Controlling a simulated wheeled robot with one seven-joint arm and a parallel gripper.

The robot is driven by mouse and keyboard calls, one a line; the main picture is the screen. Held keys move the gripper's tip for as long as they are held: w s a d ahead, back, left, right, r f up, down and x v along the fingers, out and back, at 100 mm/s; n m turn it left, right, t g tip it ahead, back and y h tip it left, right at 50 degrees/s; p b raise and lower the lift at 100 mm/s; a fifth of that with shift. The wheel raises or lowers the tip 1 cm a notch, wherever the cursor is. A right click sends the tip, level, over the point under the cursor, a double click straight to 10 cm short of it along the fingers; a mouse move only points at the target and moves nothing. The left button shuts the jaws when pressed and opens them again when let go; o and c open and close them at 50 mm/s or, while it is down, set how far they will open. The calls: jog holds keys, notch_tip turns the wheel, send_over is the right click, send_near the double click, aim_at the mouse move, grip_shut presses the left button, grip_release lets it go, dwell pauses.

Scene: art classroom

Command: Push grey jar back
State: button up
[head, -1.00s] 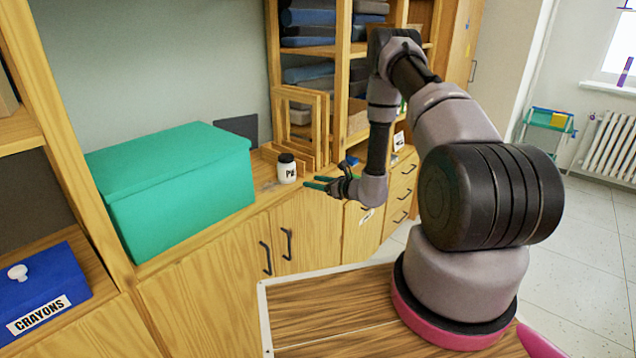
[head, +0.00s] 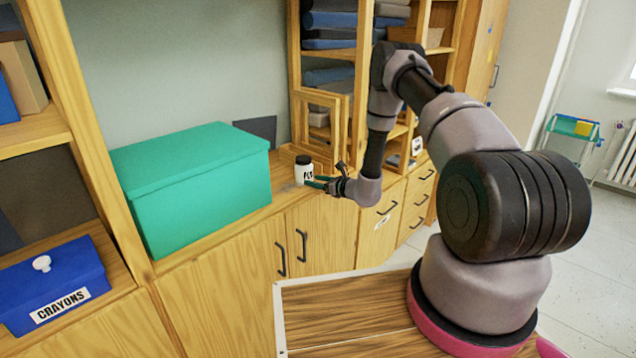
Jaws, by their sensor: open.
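A small white jar (head: 304,174) with a black lid and dark lettering stands upright on the wooden cabinet top, just right of the green box. No plainly grey jar shows; this is the only jar in view. My gripper (head: 318,183) reaches in from the right at the jar's height. Its green fingers are open, with the tips right at the jar's right side. I cannot tell whether they touch it or whether one finger passes behind it.
A large green lidded box (head: 195,190) stands left of the jar. Wooden frames (head: 328,130) lean behind it. A blue crayons box (head: 50,285) sits on the lower left shelf. Cabinet doors with dark handles (head: 281,258) are below the cabinet top.

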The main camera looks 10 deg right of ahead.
aim_at(293, 176)
jog(key=shift+a+r+x, duration=0.1)
jog(key=shift+r+x, duration=0.4)
jog(key=shift+x, duration=2.1)
jog(key=shift+a+r+x, duration=0.1)
jog(key=shift+r+x, duration=0.4)
jog(key=shift+x, duration=2.1)
jog(key=shift+a+r+x, duration=0.1)
jog(key=shift+r+x, duration=0.4)
jog(key=shift+x, duration=2.1)
jog(key=shift+f+v, duration=0.15)
jog(key=shift+v, duration=0.55)
jog(key=shift+f+v, duration=0.15)
jog(key=shift+v, duration=0.6)
jog(key=shift+d+r, duration=0.15)
jog(key=shift+d, duration=0.1)
jog(key=shift+s+d+r, duration=0.2)
jog(key=shift+s+r, duration=0.05)
jog(key=shift+r, duration=0.45)
jog(key=shift+s+d+r, duration=0.15)
jog(key=shift+s+r, duration=0.1)
jog(key=shift+r, duration=0.45)
jog(key=shift+s+d+r, duration=0.2)
jog(key=shift+s+r, duration=0.05)
jog(key=shift+r, duration=0.5)
jog(key=f+v, duration=0.2)
jog(key=v, duration=1.2)
jog(key=shift+s+d+f, duration=0.4)
jog(key=shift+s, duration=0.1)
